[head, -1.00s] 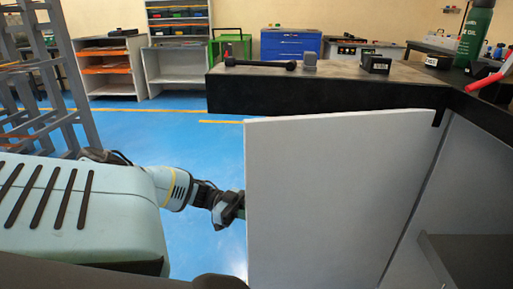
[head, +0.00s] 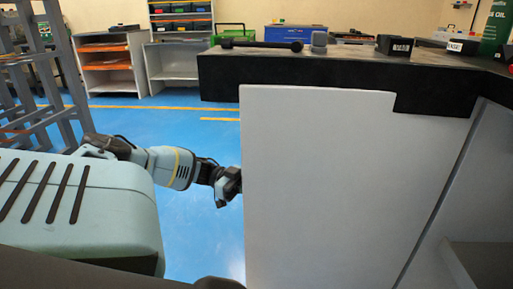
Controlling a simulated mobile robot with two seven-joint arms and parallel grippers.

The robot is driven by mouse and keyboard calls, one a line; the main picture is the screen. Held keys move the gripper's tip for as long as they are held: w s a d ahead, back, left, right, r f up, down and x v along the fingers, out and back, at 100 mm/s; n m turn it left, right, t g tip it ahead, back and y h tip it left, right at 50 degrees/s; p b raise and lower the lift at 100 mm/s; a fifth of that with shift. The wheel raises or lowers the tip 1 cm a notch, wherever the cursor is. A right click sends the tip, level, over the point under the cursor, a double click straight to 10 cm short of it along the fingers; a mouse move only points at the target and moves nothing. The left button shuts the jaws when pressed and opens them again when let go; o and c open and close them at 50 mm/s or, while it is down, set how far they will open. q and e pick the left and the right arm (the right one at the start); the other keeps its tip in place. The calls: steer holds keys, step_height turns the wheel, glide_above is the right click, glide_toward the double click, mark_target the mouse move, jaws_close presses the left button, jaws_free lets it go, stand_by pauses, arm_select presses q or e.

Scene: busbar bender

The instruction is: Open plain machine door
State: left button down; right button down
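The plain machine door (head: 330,190) is a flat light-grey panel standing ajar under the black-edged machine top, with part of the machine's interior (head: 485,215) showing to its right. My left gripper (head: 236,186) is at the door's left free edge, about mid-height. Its fingertips are hidden at or behind the door edge, so I cannot tell whether it grips the door. My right gripper is not in view.
The machine top (head: 340,85) carries a black bar handle (head: 262,45), small black boxes (head: 395,45) and a green bottle (head: 496,30). A grey rack (head: 60,80) stands at the left. The blue floor (head: 200,130) left of the door is clear.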

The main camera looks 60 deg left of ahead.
arm_select(q)
steer(key=shift+w+r, duration=0.2)
steer(key=c, duration=1.9)
jaws_free()
steer(key=shift+c, duration=0.2)
steer(key=o, duration=0.4)
steer(key=shift+w+d+f, duration=0.1)
steer(key=shift+w+d, duration=0.1)
steer(key=shift+d, duration=0.05)
steer(key=shift+o, duration=0.2)
steer(key=shift+s+a, duration=0.1)
steer(key=shift+s, duration=0.05)
steer(key=v, duration=0.7)
steer(key=shift+s+a, duration=0.25)
steer(key=shift+a, duration=0.1)
